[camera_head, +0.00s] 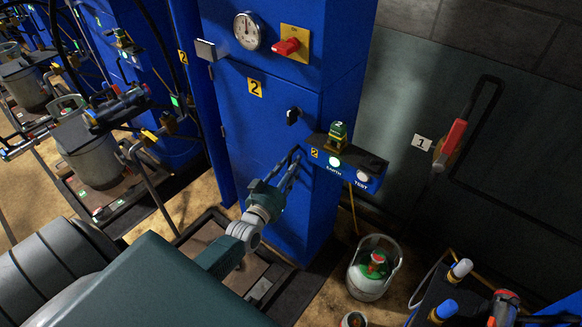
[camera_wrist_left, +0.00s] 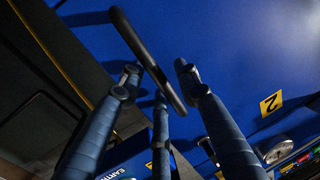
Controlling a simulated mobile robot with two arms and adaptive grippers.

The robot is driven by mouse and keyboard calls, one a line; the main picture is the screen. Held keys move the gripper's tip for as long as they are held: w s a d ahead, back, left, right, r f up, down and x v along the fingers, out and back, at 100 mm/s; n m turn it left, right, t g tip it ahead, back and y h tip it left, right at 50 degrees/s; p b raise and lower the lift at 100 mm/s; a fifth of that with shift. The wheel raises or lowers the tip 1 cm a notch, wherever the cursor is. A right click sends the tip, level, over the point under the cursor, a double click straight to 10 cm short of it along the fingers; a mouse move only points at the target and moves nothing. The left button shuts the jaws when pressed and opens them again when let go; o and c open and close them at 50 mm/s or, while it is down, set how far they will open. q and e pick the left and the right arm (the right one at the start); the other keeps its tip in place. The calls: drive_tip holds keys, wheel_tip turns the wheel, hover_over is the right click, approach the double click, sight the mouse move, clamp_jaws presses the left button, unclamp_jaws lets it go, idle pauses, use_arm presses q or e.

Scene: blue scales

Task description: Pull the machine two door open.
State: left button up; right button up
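The machine two door (camera_head: 240,120) is a blue panel with a yellow "2" label and looks shut. A black handle (camera_head: 293,116) sticks out near its right edge. My left gripper (camera_head: 289,165) reaches up toward the door's right side, just below that handle. In the left wrist view, a dark bar-like handle (camera_wrist_left: 148,58) crosses between the spread fingers of my left gripper (camera_wrist_left: 158,78), in front of the blue door (camera_wrist_left: 235,60). The fingers look open, with no clear grip on the bar. My right gripper is out of view.
A control box (camera_head: 345,165) with a green-topped device and lit buttons juts out right of the door. Above are a gauge (camera_head: 247,30) and a red switch (camera_head: 285,47). A white canister (camera_head: 373,270) stands on the floor at right. Other machines fill the left.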

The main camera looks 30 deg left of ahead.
use_arm(q)
clamp_jaws()
drive_tip(key=shift+s, duration=0.1)
